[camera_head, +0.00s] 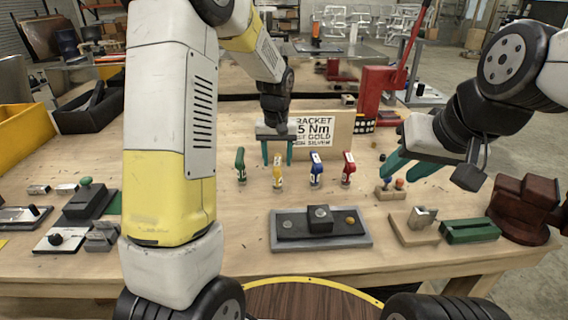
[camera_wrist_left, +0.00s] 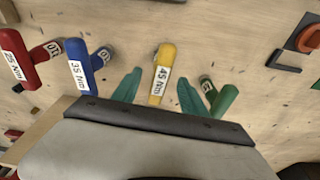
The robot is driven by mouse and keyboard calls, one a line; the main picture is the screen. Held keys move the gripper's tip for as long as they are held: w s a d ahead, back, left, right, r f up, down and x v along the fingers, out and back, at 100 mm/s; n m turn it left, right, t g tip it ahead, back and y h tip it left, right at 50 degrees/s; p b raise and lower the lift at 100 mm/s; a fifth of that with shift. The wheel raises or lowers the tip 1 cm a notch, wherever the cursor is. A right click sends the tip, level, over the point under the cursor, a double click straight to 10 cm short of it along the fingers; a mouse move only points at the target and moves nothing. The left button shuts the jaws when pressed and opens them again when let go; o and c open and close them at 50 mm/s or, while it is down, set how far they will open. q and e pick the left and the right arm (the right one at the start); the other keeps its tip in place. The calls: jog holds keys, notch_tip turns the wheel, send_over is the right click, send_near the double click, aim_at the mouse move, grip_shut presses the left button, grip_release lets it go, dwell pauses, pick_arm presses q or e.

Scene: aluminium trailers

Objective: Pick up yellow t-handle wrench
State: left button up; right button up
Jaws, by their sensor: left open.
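The yellow t-handle wrench (camera_head: 278,178) stands upright on the wooden table between the green and blue wrenches. In the left wrist view the yellow t-handle wrench (camera_wrist_left: 163,70) shows a "45 Nm" label on its handle. My left gripper (camera_head: 277,160) is open above and behind it. In the left wrist view the teal fingers of my left gripper (camera_wrist_left: 159,80) lie on either side of the yellow handle, with visible gaps. I cannot tell how far above the handle they are. My right gripper (camera_head: 406,168) is open and empty at the right, over small parts on the table.
Close by stand a green wrench (camera_head: 240,165), a blue wrench (camera_head: 316,168) and a red wrench (camera_head: 348,168). A sign board (camera_head: 335,130) stands behind them, partly hidden. A grey fixture tray (camera_head: 320,232) lies in front. A red press (camera_head: 375,95) stands behind right.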

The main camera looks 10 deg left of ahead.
pick_arm(q)
notch_tip(320, 180, down, 2)
jog(key=shift+w+f, duration=0.1)
jog(key=shift+c, duration=0.2)
grip_shut()
dwell(1.3)
